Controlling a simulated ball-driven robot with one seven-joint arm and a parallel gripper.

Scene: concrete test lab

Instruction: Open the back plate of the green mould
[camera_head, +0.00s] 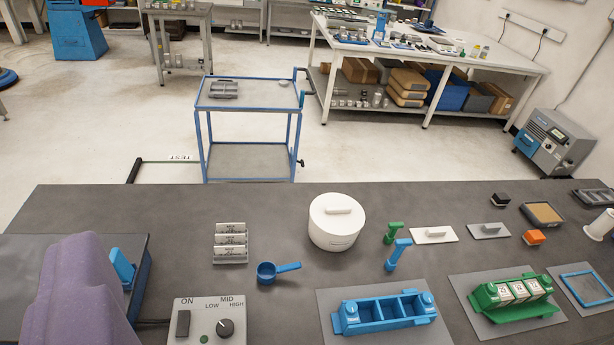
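The green mould (516,308) sits on a grey mat (462,282) at the right front of the dark bench. It has a raised round knob at each end, and several pale blocks with small markings sit in a row in it. Its back plate appears to stand upright along the far side; the blocks partly hide it, and I cannot tell how it is fastened. My gripper does not show in this view, so nothing is seen touching the mould.
Left of it stands an empty-looking blue mould (388,322); right lies a blue frame (586,282). Behind are a green tool (393,233), a blue tool (397,254), two small plates and a white lidded pot (337,236). A purple shape (82,295) blocks the lower left.

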